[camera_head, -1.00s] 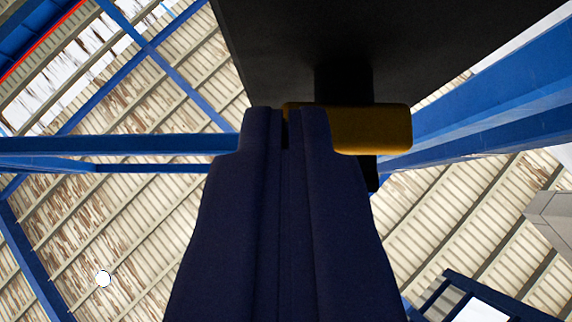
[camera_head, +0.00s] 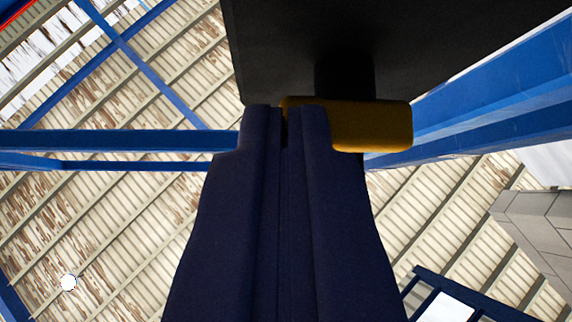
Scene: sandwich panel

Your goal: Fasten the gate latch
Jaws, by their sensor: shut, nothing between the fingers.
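My gripper (camera_head: 285,112) is dark blue and fills the lower middle of the view, with its fingers shut and nothing between them. A yellow-brown block-shaped handle (camera_head: 372,126), likely part of the latch, lies just behind and right of the fingertips. Its left end is hidden by the fingers. A dark stub joins it to a black panel (camera_head: 430,50) that fills the upper right. I cannot tell whether the fingertips touch the handle. The rest of the latch is not visible.
The view looks up to a roof of pale, worn sheeting (camera_head: 110,220) with blue beams (camera_head: 120,141). A thick blue beam (camera_head: 490,95) crosses at the right. A grey blocky structure (camera_head: 540,230) is at the right edge. Open space shows left of the fingers.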

